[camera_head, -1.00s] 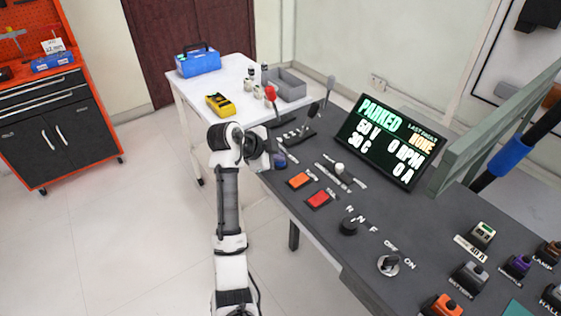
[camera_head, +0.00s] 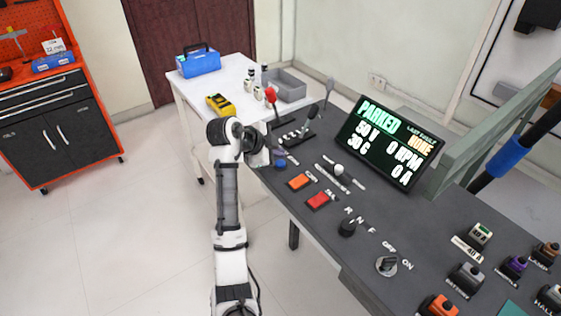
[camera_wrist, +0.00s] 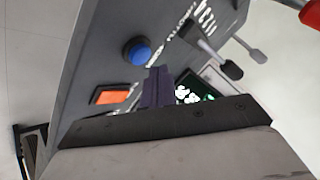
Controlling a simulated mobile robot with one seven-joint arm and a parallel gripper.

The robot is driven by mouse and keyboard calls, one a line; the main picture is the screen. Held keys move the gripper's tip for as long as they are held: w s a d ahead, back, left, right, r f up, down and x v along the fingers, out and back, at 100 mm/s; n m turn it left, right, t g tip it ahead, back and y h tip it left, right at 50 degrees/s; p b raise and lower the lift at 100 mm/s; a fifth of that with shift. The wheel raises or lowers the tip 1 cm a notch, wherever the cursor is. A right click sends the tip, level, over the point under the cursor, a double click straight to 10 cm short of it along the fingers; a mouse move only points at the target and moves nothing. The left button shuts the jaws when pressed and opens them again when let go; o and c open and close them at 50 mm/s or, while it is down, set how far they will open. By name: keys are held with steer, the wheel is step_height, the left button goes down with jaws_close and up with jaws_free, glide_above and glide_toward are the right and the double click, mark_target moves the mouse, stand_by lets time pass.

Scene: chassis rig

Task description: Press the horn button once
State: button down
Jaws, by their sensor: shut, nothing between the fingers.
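A round blue button (camera_head: 280,163) sits at the left edge of the dark console (camera_head: 335,235), beside small white lettering too small to read. In the wrist view, the blue button (camera_wrist: 136,51) stands clear of the fingers and nothing covers it. My gripper (camera_head: 262,160) is just left of the blue button, and its fingertips are hard to make out in the head view. In the wrist view, my gripper (camera_wrist: 157,88) shows dark fingers shut together and empty, apart from the button in the picture. I cannot read which button is labelled horn.
Orange (camera_head: 299,181) and red (camera_head: 318,200) square buttons lie nearby on the console. A red-knobbed lever (camera_head: 271,95) and a black-knobbed lever (camera_head: 313,111) rise behind. The display (camera_head: 388,140) reads PARKED. A white table (camera_head: 215,85) with tools stands beyond.

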mark_target(277, 164)
steer(key=shift+r+p, duration=1.25)
steer(key=shift+r, duration=1)
